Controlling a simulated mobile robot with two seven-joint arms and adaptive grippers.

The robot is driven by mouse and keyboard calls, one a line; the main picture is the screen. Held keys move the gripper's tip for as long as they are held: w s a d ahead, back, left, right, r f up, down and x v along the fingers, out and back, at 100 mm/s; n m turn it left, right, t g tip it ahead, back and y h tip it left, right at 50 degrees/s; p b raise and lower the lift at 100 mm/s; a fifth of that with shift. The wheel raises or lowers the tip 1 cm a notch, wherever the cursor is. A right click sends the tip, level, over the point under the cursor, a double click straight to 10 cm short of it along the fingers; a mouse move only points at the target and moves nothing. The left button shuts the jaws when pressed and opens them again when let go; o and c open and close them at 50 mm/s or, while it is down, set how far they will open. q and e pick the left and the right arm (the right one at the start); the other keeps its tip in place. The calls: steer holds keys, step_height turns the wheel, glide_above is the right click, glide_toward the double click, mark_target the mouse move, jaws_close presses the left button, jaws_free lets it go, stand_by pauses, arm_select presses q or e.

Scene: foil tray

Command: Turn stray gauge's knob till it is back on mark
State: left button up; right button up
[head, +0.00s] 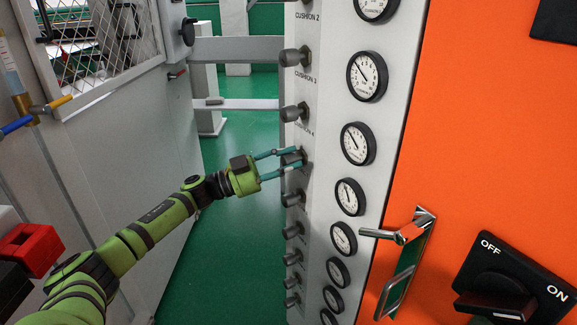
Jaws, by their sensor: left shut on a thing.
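A pale panel carries a column of dark round knobs, with a column of white-faced, black-rimmed gauges to their right. My left gripper (290,160) reaches in from the left, its two teal fingers shut on the third visible knob (298,154) from the top. The fingers partly cover this knob. The gauge (357,143) nearest its height has its needle pointing up and left. The gauge above (367,76) also points up-left; the one below (349,196) points nearly up. Dial marks are too small to tell which gauge is off. My right gripper is not in view.
Another knob (292,112) sits above the held one and another (291,199) close below. An orange door with a metal handle (398,234) and a black OFF/ON switch (497,290) stand at right. A mesh guard (100,45) is upper left. Green floor lies between.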

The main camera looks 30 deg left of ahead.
arm_select(q)
steer(key=shift+w+a+r+m, duration=0.15)
steer(key=shift+a+r+m, duration=0.1)
steer(key=shift+r+m, duration=0.15)
steer(key=o, duration=1.1)
steer(key=shift+c, duration=0.2)
steer(key=shift+f, duration=0.15)
